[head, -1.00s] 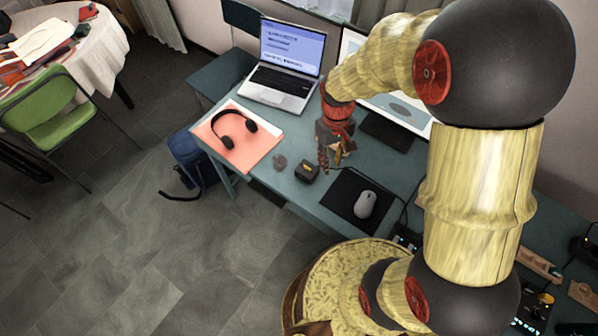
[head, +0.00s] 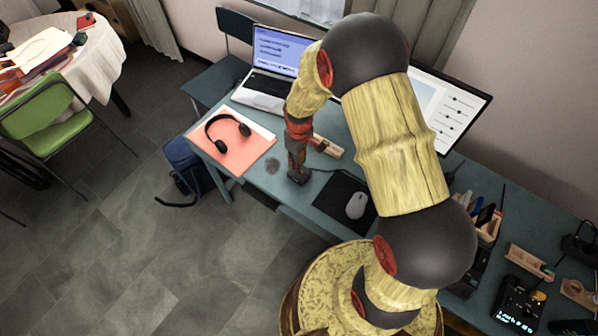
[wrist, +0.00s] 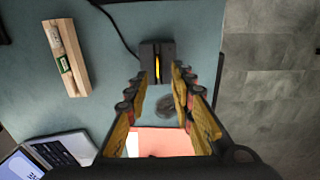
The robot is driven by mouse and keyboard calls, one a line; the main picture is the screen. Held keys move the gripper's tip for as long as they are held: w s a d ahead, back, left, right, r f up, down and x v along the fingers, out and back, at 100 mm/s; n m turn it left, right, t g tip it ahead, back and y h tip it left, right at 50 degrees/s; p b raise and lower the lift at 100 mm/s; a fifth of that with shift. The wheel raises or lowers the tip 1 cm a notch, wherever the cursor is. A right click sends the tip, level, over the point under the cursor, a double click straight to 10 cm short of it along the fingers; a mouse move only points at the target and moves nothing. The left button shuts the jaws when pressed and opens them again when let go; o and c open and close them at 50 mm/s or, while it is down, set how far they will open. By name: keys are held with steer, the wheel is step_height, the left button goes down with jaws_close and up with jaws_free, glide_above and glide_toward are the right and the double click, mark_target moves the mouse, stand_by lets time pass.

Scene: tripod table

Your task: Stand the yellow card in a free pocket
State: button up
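In the wrist view, a small dark block (wrist: 146,60) stands on the blue-grey desk. A narrow upright yellow strip, seemingly the yellow card (wrist: 158,68) edge-on, shows in the slot at its middle. My gripper (wrist: 160,80) is open and empty, its two fingers on either side of the view and the block between and just beyond the tips. In the head view my gripper (head: 298,174) points down at the desk and hides most of the block. I cannot make out which pocket is free in any holder.
A wooden holder with a green-labelled piece (wrist: 66,60) lies near the block. A mouse (head: 356,205) on a dark mat, headphones (head: 228,131) on a coral folder and a laptop (head: 266,90) surround it. Pens (head: 486,214) and wooden pieces (head: 530,262) stand at the right.

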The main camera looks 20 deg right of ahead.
steer(key=f, duration=0.4)
steer(key=shift+w+a+f+b, duration=0.1)
steer(key=shift+w+f+b, duration=0.3)
steer(key=shift+c, duration=0.6)
jaws_close()
